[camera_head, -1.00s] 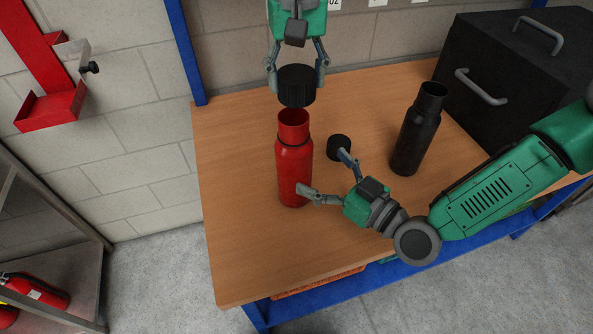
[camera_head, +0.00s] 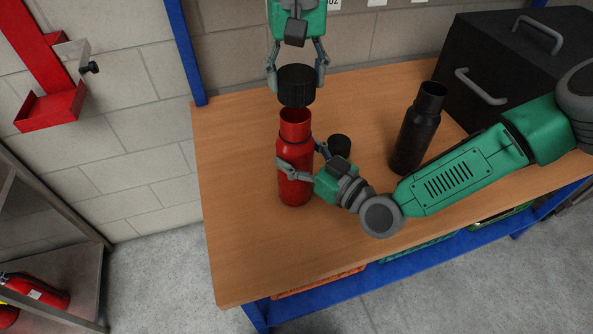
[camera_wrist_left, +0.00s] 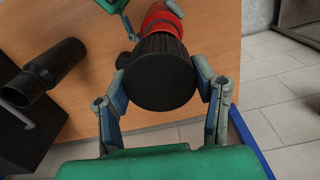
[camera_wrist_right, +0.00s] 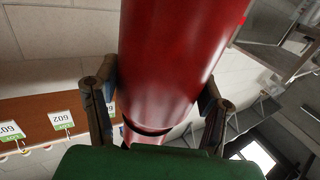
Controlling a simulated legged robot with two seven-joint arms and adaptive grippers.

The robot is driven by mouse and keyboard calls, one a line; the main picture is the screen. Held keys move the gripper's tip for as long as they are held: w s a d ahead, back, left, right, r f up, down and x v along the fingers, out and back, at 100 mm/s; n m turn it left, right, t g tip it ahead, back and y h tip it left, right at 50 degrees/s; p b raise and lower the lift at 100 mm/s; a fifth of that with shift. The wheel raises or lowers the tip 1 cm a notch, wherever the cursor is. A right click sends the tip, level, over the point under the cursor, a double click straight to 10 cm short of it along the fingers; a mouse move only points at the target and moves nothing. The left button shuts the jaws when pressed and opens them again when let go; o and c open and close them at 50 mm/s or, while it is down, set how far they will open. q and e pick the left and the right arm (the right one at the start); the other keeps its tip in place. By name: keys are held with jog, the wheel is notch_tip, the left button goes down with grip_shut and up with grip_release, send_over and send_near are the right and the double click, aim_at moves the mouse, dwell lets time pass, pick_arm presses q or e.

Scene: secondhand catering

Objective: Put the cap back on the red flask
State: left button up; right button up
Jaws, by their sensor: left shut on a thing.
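The red flask (camera_head: 295,190) stands upright on the wooden table with its mouth uncovered. A large ribbed black cap (camera_head: 296,88) is held by my left gripper (camera_head: 296,80), which is shut on it just above the flask's mouth. In the left wrist view the cap (camera_wrist_left: 158,75) sits between the fingers, with the red flask (camera_wrist_left: 163,18) partly hidden behind it. The flask (camera_wrist_right: 170,60) also fills the space between those fingers in the right wrist view.
A smaller black cap (camera_head: 339,145) lies on the table just right of the red flask, near my right gripper. A black flask (camera_head: 416,130) stands farther right. A black case with handles (camera_head: 500,65) fills the back right. The table's left part is clear.

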aim_at(293, 114)
pick_arm(q)
jog(key=shift+a, duration=0.15)
pick_arm(e)
jog(key=shift+c, duration=1.2)
pick_arm(q)
jog(key=shift+a+f, duration=0.1)
pick_arm(e)
jog(key=shift+a, duration=0.2)
pick_arm(q)
jog(key=f, duration=0.4)
jog(key=shift+w+a+f, duration=0.2)
pick_arm(e)
jog(key=shift+a, duration=0.1)
pick_arm(q)
jog(key=shift+f, duration=0.15)
pick_arm(e)
jog(key=shift+f, duration=0.1)
pick_arm(q)
jog(key=shift+d, duration=0.1)
jog(key=shift+f, duration=0.85)
jog(key=shift+f, duration=0.55)
